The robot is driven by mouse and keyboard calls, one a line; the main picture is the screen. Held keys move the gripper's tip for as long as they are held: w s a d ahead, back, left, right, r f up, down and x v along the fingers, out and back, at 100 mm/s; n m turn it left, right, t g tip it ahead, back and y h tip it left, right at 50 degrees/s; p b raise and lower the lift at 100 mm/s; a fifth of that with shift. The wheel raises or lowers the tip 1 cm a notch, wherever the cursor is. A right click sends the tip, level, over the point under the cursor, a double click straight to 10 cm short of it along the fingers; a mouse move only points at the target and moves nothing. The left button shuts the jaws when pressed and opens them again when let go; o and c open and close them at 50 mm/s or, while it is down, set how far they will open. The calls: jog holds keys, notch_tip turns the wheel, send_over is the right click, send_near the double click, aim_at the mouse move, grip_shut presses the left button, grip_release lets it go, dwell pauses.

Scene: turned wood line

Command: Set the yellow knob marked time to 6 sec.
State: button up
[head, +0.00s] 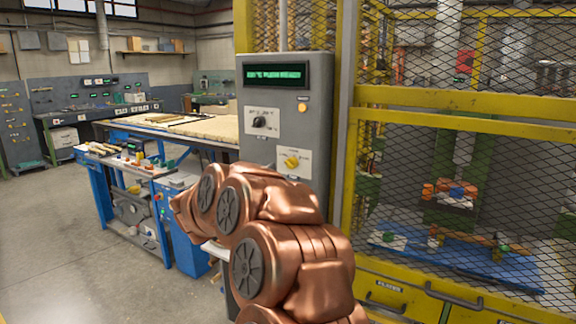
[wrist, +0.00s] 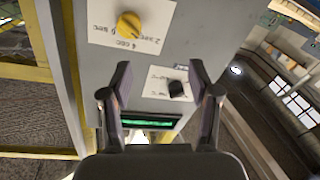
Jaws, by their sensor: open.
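The yellow knob (head: 291,161) sits on a white label low on the grey control box (head: 257,150). In the wrist view, which shows the box upside down, the yellow knob (wrist: 129,25) is at the top, left of centre. Its label (wrist: 158,18) carries handwritten "sec" marks around the knob. I cannot tell clearly which mark the knob points to. My gripper (wrist: 160,74) is open and empty in front of the box, its fingers apart from the yellow knob. In the head view my arm hides the gripper.
A black knob (head: 260,122) with its own label sits above the yellow one, under a green-lit display (head: 275,75). An orange button (head: 302,107) is at the right. A yellow mesh fence (head: 460,98) stands close right of the box. A workbench (head: 205,128) is to the left.

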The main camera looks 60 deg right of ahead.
aim_at(288, 165)
jog(key=shift+s+d+f+m+g+p, duration=0.15)
jog(key=shift+s+d+g+p, duration=0.25)
jog(key=shift+d, duration=1.2)
jog(key=shift+s+d+m+g+p, duration=0.15)
jog(key=shift+s+d+g, duration=0.3)
jog(key=shift+d, duration=1.2)
jog(key=shift+s+d+f+m+g+p, duration=0.2)
jog(key=shift+s+d, duration=0.4)
jog(key=shift+d, duration=1)
jog(key=shift+r+g, duration=0.1)
jog(key=shift+g, duration=0.15)
jog(key=shift+c, duration=0.3)
jog(key=c, duration=1.1)
